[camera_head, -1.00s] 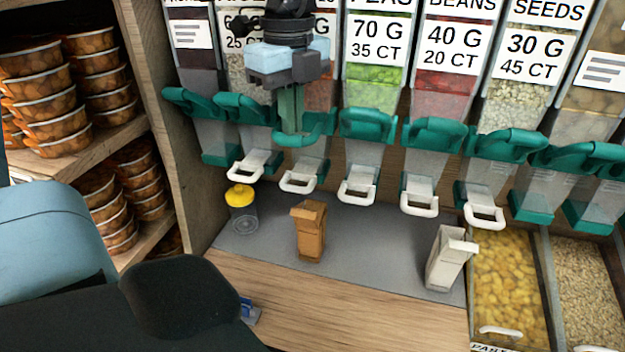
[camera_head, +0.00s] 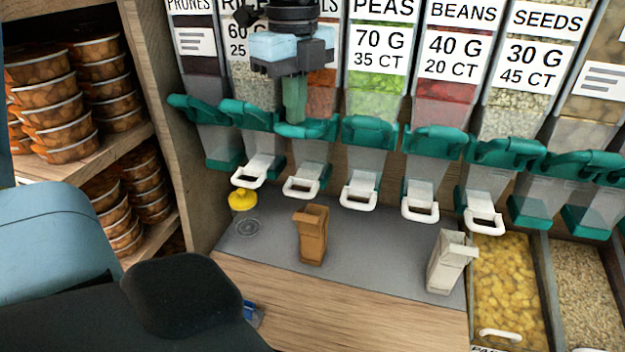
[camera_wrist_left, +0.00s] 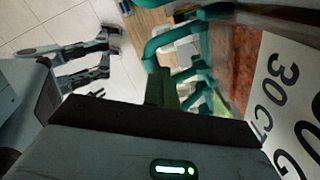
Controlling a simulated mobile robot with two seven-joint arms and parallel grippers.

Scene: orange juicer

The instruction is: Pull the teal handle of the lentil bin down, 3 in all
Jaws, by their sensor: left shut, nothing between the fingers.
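The lentil bin with orange-red contents (camera_head: 322,98) is partly behind my left gripper, and its label is mostly hidden. Its teal handle (camera_head: 318,130) sits raised, about level with the neighbouring handles. My left gripper (camera_head: 294,118) is shut and empty, pointing down, with its greenish fingertips just above or at the back of that handle. I cannot tell if they touch. In the left wrist view the shut fingers (camera_wrist_left: 160,88) show beside a teal handle loop (camera_wrist_left: 160,45). The bin's white-rimmed spout (camera_head: 301,187) hangs below. My right gripper is not seen.
A brown bag (camera_head: 312,238) stands below the lentil spout. More teal-handled bins flank the lentil bin. A wooden side panel (camera_head: 185,150) closes the left.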

